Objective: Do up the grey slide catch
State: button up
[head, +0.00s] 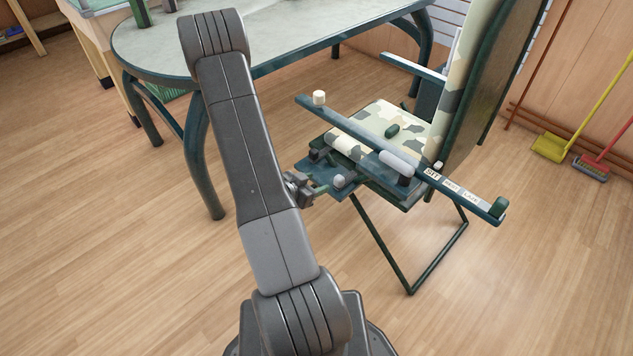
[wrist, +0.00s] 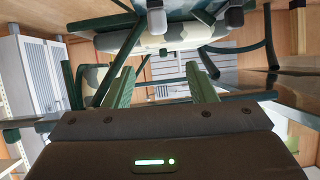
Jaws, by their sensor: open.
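A camouflage folding chair (head: 375,120) has a long blue-green bar (head: 350,126) across its front, with small labels near the right end. A light grey rounded piece (head: 397,162) sits on this bar. A smaller grey knob (head: 338,181) sits on a blue plate in front of the seat. I cannot tell for sure which is the slide catch. My gripper (head: 322,190) is beside the smaller knob, in front of the seat. In the wrist view its green fingers (wrist: 162,80) are apart, with nothing held between them. Two grey pieces (wrist: 157,20) (wrist: 234,16) show beyond them.
A grey-topped table (head: 290,40) stands behind and left of the chair. The bar's right end carries a green knob (head: 499,207); a cream peg (head: 319,97) stands near its left end. Brooms (head: 551,146) lean at the right. The front floor is clear.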

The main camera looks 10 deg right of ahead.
aim_at(338, 178)
jog(key=shift+h, duration=0.5)
jog(key=b+x, duration=0.1)
jog(key=x, duration=0.3)
jog(key=f+b+x, duration=0.1)
jog(key=x, duration=0.4)
jog(key=a+f+b+x, duration=0.1)
jog(key=x, duration=0.4)
jog(key=shift+s, duration=0.1)
jog(key=shift+c, duration=0.2)
grip_shut()
